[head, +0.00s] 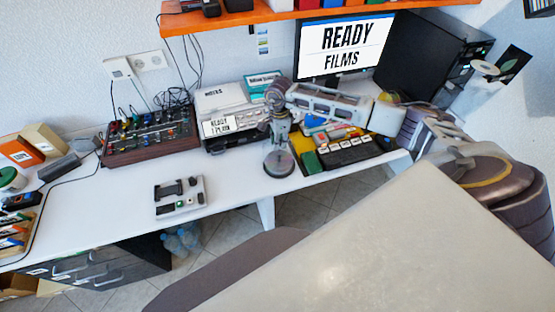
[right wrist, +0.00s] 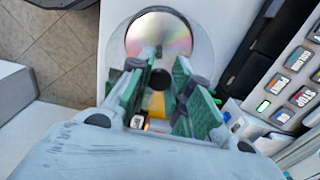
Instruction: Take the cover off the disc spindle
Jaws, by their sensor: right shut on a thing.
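The disc spindle (head: 278,163) stands on the white table near its front edge, below my right gripper. It shows as a round dark base with a shiny surface. In the right wrist view the shiny disc stack (right wrist: 158,35) lies ahead of the fingers, inside a greyish round rim. My right gripper (head: 280,128) points down over the spindle; in the right wrist view its fingers (right wrist: 158,85) flank a small dark round part. It is shut on the cover, which is clear and hard to make out. I cannot tell how far the cover is off the base. My left gripper is not in view.
A small grey device (head: 180,197) and a mixer (head: 150,136) are to the left. A printer-like box (head: 224,120) stands behind. The table between device and spindle is clear.

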